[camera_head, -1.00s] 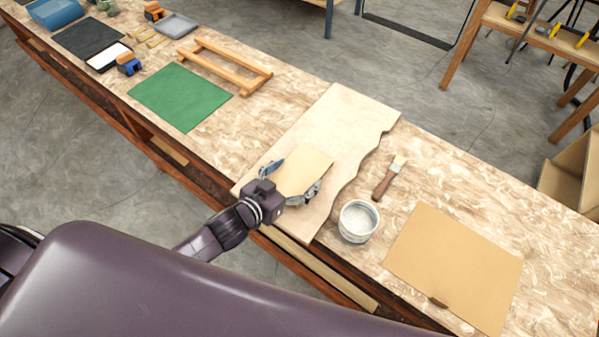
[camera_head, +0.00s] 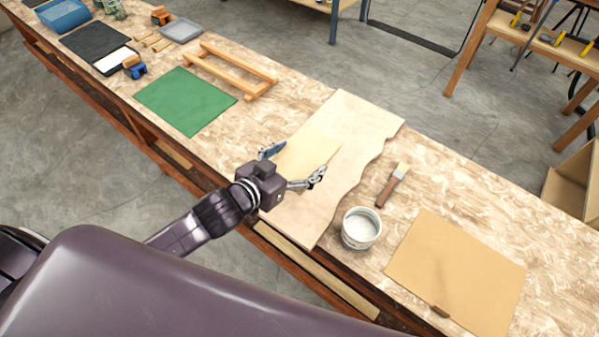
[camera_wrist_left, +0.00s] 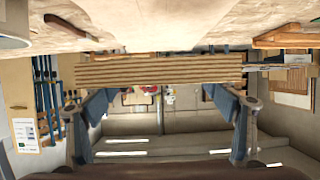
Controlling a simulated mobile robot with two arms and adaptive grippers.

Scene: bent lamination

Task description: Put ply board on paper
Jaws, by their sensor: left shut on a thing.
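My left gripper (camera_head: 293,165) is shut on the ply board (camera_head: 308,154), a small pale yellow rectangular sheet, with a finger at either side edge. In the head view the board overlaps a larger pale sheet with a wavy right edge (camera_head: 362,138). In the left wrist view the ply board (camera_wrist_left: 160,70) shows edge-on as a striped, layered bar across the fingers (camera_wrist_left: 165,115), seemingly clear of the bench. A flat brown sheet that looks like the paper (camera_head: 455,265) lies on the bench to the right, well apart from the board. My right gripper is not in view.
A green mat (camera_head: 186,101) and a wooden frame (camera_head: 230,70) lie to the left. The bench (camera_head: 480,190) is bare behind the paper.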

